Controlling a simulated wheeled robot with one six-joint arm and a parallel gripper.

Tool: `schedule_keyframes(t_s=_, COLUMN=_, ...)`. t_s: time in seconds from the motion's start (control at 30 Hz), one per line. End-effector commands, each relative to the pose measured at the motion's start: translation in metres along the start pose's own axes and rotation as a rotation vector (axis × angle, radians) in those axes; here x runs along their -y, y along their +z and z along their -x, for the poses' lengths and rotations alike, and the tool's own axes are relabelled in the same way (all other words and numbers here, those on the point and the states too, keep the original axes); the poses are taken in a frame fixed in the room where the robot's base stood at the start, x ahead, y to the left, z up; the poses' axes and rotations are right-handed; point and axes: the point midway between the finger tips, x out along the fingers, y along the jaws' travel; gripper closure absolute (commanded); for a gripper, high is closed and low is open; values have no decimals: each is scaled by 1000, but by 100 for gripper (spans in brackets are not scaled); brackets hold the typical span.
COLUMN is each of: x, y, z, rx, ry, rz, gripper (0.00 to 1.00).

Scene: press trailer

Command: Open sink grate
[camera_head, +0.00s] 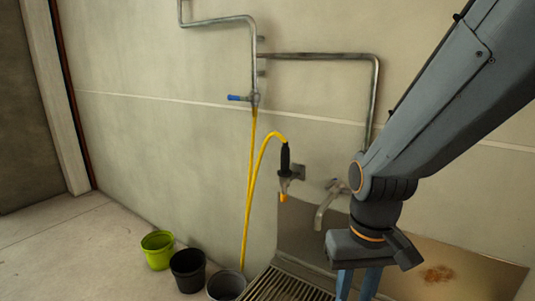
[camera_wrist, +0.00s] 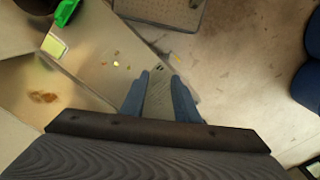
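The slatted sink grate (camera_head: 283,287) shows at the bottom edge of the head view, partly cut off by the frame. It appears to lie flat. My gripper (camera_head: 358,287) is to the right of the visible grate, pointing down, with its blue fingers cut off by the bottom edge. In the wrist view my gripper (camera_wrist: 161,76) shows two blue fingers apart, with nothing held between them. Beyond them is a dull metal surface with small yellowish specks. I cannot clearly identify the grate in the wrist view.
A metal backsplash (camera_head: 405,272) with a rusty stain stands behind my gripper. A tap (camera_head: 325,205) and a black-handled sprayer (camera_head: 285,165) on a yellow hose are on the wall. Green (camera_head: 157,250), black (camera_head: 188,270) and grey (camera_head: 226,286) buckets stand left of the grate. Floor further left is clear.

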Motion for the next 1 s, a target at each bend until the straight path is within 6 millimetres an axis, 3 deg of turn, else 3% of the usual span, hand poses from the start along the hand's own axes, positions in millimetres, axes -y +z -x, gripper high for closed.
schedule_keyframes(t_s=0.03, x=-6, y=4, z=14, rx=3, ry=3, rz=-19, gripper=72)
schedule_keyframes(t_s=0.3, x=-27, y=8, z=31, rx=4, ry=12, rz=-74, gripper=72)
schedule_keyframes(t_s=0.33, x=-28, y=8, z=31, rx=4, ry=13, rz=-76, gripper=74)
schedule_keyframes(t_s=0.5, x=-31, y=8, z=30, rx=4, ry=14, rz=-81, gripper=100)
schedule_keyframes(t_s=0.67, x=-30, y=7, z=27, rx=7, ry=16, rz=-71, gripper=100)
schedule_keyframes(t_s=0.77, x=-25, y=4, z=14, rx=26, ry=29, rz=-19, gripper=100)
schedule_keyframes(t_s=1.0, x=-2, y=-8, z=-56, rx=138, ry=120, rz=300, gripper=100)
